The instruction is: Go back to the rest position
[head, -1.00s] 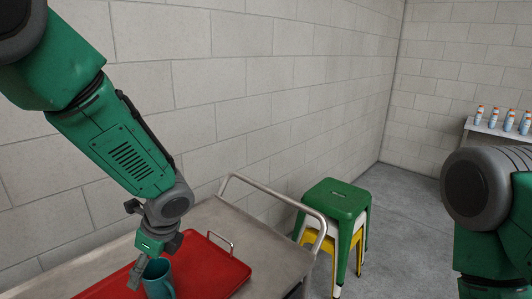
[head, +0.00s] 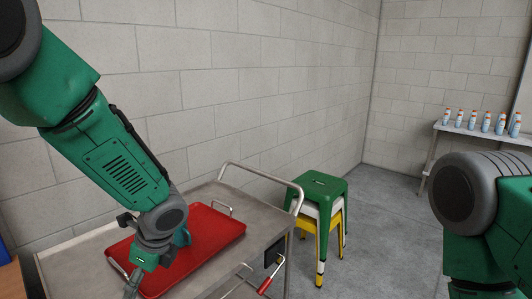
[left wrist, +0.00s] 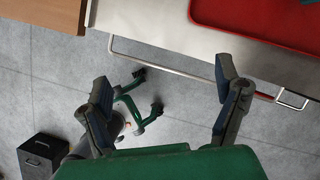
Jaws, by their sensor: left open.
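My left gripper (head: 138,262) is in front of the steel cart, near the red tray's left end in the head view. In the left wrist view its two fingers (left wrist: 165,90) are spread with nothing between them, over the floor beside the cart edge. The red tray (head: 222,222) lies on the cart top (head: 90,250). A teal mug (head: 184,237) is on the tray, partly hidden behind my left wrist. My right arm shows at the right edge of the head view; its gripper is out of view.
A green stool (head: 318,187) on a stack of stools stands beyond the cart's handle rail (head: 262,176). Several white bottles with orange caps (head: 486,121) stand on a table at the back right. A black box (left wrist: 42,154) is on the floor.

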